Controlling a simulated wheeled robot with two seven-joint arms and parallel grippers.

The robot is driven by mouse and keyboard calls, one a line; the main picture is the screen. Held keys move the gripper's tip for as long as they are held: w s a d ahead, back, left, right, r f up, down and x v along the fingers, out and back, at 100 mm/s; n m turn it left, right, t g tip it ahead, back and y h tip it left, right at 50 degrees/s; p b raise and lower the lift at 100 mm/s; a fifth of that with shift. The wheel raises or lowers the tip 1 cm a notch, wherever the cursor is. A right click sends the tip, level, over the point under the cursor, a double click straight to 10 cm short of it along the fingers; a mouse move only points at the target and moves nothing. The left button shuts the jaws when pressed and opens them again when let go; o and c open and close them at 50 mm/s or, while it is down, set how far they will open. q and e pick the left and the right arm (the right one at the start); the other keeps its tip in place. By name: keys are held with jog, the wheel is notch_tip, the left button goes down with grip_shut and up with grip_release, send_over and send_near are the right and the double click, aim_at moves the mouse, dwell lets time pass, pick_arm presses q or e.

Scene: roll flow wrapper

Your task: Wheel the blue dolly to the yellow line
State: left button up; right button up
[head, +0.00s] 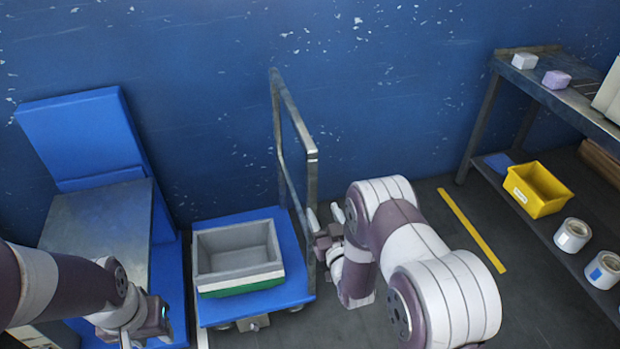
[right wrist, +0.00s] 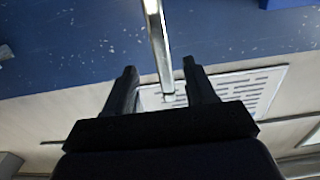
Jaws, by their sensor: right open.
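The blue dolly (head: 217,312) stands on the dark floor near the blue wall, left of the yellow line (head: 472,230). A grey and green crate (head: 238,254) sits on its deck. Its upright metal handle (head: 313,170) rises on the dolly's right side. My right gripper (head: 326,222) is open close to the handle's right post. In the right wrist view a metal bar (right wrist: 158,45) runs down between the two fingers (right wrist: 157,85), with gaps on both sides. My left gripper (head: 143,338) is at the lower left, cut by the frame's edge; its fingers are mostly hidden.
A blue padded unit with a grey top (head: 100,228) stands left of the dolly. A metal shelf (head: 570,95) at the right holds a yellow bin (head: 538,190) and two white rolls (head: 572,235). Floor around the yellow line looks clear.

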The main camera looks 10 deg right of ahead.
aim_at(314, 189)
jog(key=w, duration=0.6)
jog(key=w+b, duration=0.1)
jog(key=w, duration=0.5)
jog(key=shift+w+a, duration=0.2)
jog(key=shift+w, duration=0.05)
jog(key=shift+c, duration=0.3)
grip_shut()
